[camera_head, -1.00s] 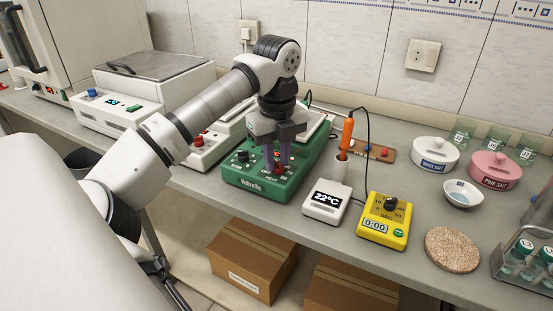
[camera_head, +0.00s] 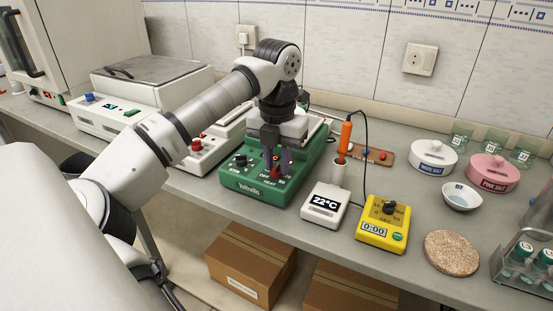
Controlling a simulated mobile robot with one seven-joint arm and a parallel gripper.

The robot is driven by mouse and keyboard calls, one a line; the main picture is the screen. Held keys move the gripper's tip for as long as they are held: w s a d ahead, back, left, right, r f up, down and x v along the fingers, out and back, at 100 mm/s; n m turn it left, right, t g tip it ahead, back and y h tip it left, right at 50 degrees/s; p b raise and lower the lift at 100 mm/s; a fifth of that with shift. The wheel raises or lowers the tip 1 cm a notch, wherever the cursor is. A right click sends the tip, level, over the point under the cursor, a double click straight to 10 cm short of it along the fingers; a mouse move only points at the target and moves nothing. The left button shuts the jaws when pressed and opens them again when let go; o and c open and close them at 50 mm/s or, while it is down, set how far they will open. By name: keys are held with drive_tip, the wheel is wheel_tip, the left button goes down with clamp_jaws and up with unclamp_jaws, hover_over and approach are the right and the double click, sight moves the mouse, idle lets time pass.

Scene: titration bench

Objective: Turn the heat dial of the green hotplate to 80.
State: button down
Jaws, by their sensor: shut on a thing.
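The green hotplate (camera_head: 250,190) stands on the bench near the middle of the head view. Its front panel carries a black stir knob (camera_head: 241,160) at the left and a red heat dial (camera_head: 276,173) at the right. My gripper (camera_head: 277,166) points down over the panel, with its fingers shut on the red heat dial. The fingers and wrist hide part of the dial and the plate behind it. "OFF" and "80" show beside the dial; the dial's exact pointer direction is too small to tell.
Right of the hotplate are a white 22°C thermometer (camera_head: 325,204), its orange probe (camera_head: 345,138) in a white holder, and a yellow timer (camera_head: 383,222). A white device with a red knob (camera_head: 197,144) stands close on the left.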

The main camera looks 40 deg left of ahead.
drive_tip(key=m, duration=0.6)
drive_tip(key=shift+d+m, duration=0.15)
drive_tip(key=shift+m, duration=0.15)
drive_tip(key=m, duration=0.6)
drive_tip(key=shift+d+p, duration=0.1)
drive_tip(key=shift+p, duration=0.3)
drive_tip(key=m, duration=0.6)
drive_tip(key=shift+s+m, duration=0.15)
drive_tip(key=shift+m, duration=0.15)
drive_tip(key=m, duration=0.6)
drive_tip(key=shift+s, duration=0.15)
drive_tip(key=shift+m, duration=0.3)
drive_tip(key=c, duration=1.3)
unclamp_jaws()
drive_tip(key=shift+o, duration=0.2)
